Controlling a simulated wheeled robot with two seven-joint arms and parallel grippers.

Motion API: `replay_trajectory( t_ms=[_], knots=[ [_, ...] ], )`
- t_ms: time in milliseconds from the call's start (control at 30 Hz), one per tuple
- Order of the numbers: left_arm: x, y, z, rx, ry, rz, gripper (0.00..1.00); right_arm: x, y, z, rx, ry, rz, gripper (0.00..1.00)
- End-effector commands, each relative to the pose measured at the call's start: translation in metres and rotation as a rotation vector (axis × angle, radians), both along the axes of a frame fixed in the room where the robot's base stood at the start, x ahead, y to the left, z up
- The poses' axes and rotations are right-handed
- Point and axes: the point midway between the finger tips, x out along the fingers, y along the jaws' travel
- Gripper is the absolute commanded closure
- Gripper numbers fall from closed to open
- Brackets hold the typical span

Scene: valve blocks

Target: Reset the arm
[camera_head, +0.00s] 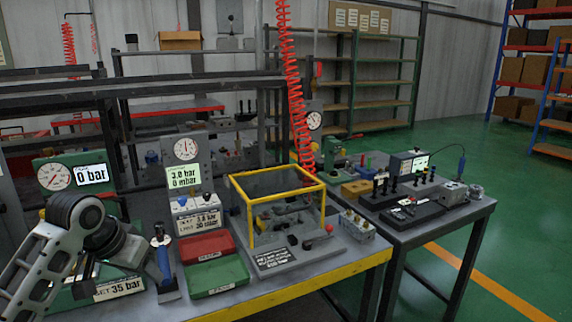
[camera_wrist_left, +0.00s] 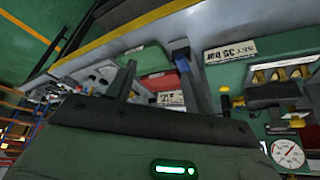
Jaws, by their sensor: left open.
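My left arm comes in from the lower left of the head view, bent at a dark wrist joint. My left gripper (camera_wrist_left: 156,66) shows best in the left wrist view, with its two dark fingers apart and nothing seen between them. In the head view it is above the left end of the workbench, in front of the green test panel (camera_head: 56,176) reading 0 bar, and its fingertips are hard to make out. The blue-handled tool (camera_head: 163,262) stands just right of it; contact cannot be told. My right gripper is not in view.
A red tray (camera_head: 207,246) and green tray (camera_head: 217,275) lie on the bench, right of the blue-handled tool. A yellow-framed clear guard (camera_head: 248,215) encloses metal parts. A red coiled hose (camera_head: 291,85) hangs behind. A second bench (camera_head: 455,219) with blocks stands right; green floor beyond is open.

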Motion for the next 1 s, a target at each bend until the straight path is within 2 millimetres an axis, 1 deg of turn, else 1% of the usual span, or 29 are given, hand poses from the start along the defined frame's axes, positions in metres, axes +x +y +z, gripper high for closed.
replay_trajectory(
  t_ms=[33, 167, 267, 333, 367, 400, 467, 500, 567, 600, 667, 700, 800, 900, 1000],
  knots=[
    [-0.003, -0.006, -0.017, -0.007, -0.006, -0.005, 0.48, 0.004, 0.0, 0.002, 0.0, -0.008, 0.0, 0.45],
    [-0.008, -0.021, -0.056, -0.023, -0.039, -0.011, 0.48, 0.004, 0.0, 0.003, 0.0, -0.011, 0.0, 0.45],
    [-0.019, -0.035, -0.092, -0.039, -0.071, -0.014, 0.48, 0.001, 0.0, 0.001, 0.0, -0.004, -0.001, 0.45],
    [-0.031, -0.047, -0.121, -0.054, -0.099, -0.017, 0.48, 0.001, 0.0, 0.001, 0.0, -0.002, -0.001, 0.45],
    [-0.038, -0.053, -0.135, -0.061, -0.113, -0.018, 0.48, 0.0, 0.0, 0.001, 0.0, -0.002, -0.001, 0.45],
    [-0.05, -0.061, -0.154, -0.071, -0.134, -0.018, 0.48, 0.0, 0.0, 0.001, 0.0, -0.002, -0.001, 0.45],
    [-0.072, -0.074, -0.182, -0.087, -0.172, -0.017, 0.48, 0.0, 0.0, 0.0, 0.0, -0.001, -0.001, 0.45],
    [-0.088, -0.082, -0.197, -0.096, -0.199, -0.014, 0.48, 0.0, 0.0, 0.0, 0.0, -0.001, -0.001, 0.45],
    [-0.115, -0.092, -0.218, -0.109, -0.239, -0.009, 0.48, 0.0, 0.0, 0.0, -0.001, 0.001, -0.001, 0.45],
    [-0.132, -0.098, -0.228, -0.115, -0.268, -0.006, 0.48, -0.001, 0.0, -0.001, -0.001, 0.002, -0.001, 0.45],
    [-0.159, -0.107, -0.24, -0.122, -0.306, 0.0, 0.48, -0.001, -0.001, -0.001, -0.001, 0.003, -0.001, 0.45],
    [-0.176, -0.111, -0.245, -0.124, -0.33, 0.002, 0.48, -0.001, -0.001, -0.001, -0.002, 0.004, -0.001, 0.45],
    [-0.212, -0.119, -0.252, -0.127, -0.381, 0.009, 0.48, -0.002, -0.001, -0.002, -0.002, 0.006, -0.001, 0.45],
    [-0.235, -0.123, -0.252, -0.124, -0.418, 0.011, 0.48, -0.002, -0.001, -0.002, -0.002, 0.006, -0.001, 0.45],
    [-0.246, -0.125, -0.252, -0.123, -0.437, 0.012, 0.48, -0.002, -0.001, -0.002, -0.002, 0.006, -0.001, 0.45]
  ],
)
